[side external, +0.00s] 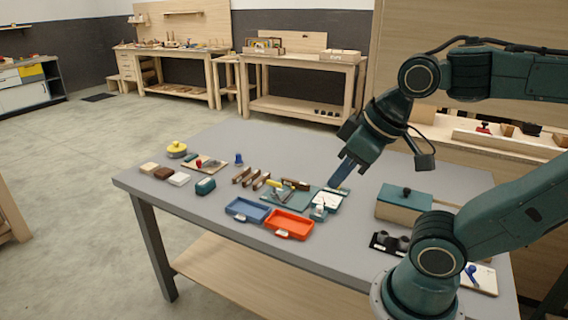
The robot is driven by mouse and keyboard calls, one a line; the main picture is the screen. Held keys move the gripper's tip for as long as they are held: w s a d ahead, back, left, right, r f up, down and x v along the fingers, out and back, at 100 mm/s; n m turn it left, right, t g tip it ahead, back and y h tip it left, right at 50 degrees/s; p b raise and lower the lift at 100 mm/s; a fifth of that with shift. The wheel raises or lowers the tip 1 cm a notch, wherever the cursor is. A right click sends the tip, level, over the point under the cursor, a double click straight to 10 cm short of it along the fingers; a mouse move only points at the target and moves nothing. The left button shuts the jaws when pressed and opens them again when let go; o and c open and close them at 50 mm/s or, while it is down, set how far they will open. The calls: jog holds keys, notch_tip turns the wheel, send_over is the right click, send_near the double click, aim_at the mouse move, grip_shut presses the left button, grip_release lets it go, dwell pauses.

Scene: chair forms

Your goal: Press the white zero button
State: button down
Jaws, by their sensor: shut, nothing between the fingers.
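A small teal device with a white top (327,199) stands near the middle of the grey table, right of a teal mat. It looks like a scale. The white zero button is too small to make out for certain in this view. My gripper (339,175) points down and to the left, with its shut, empty fingers just above or at the back edge of the device. I cannot tell whether the fingertips touch it.
A blue tray (248,210) and an orange tray (288,224) lie left of the device. A teal-lidded wooden box (404,204) stands to its right. A teal mat (286,199) bears tools. Small blocks lie at the left; the table's far middle is clear.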

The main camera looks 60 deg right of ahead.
jog(key=shift+w, duration=0.15)
jog(key=w, duration=0.1)
jog(key=m+t+h, duration=0.1)
jog(key=m+h, duration=0.2)
jog(key=m, duration=1.1)
send_over(321, 207)
notch_tip(321, 207, down, 17)
jog(key=shift+a+f, duration=0.1)
jog(key=shift+f, duration=0.2)
jog(key=shift+f, duration=4.2)
